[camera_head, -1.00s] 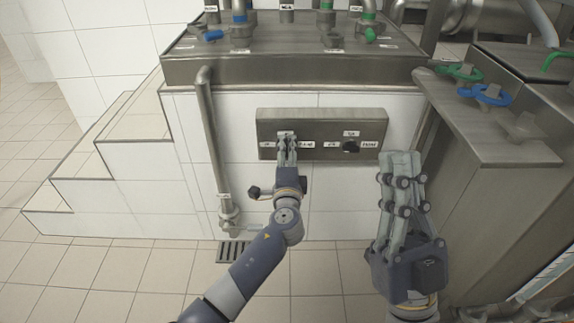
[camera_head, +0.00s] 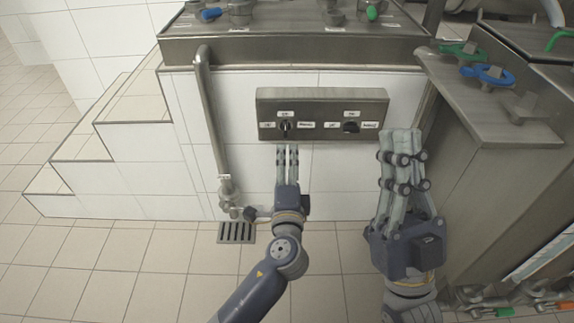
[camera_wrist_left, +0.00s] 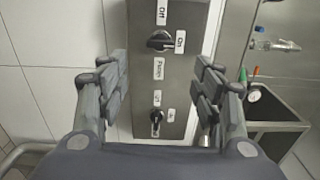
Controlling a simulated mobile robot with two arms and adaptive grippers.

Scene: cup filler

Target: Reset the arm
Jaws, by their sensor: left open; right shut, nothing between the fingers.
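My left gripper (camera_head: 287,150) is open and empty in the head view. Its fingertips are just below the control panel (camera_head: 268,109) and apart from it. The panel has a left black knob (camera_head: 286,128) and a right black knob (camera_head: 351,127), with white labels around them. In the left wrist view the left gripper (camera_wrist_left: 157,95) is open, with the panel (camera_wrist_left: 183,75) and both knobs seen between its fingers. My right gripper (camera_head: 402,140) is shut and empty, fingers pointing up, to the right of the panel.
A metal pipe (camera_head: 210,120) runs down the white tiled wall left of the panel to a floor drain (camera_head: 236,232). Tiled steps (camera_head: 90,160) are at the left. A metal cabinet (camera_head: 500,150) with a blue valve handle (camera_head: 487,76) stands at the right.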

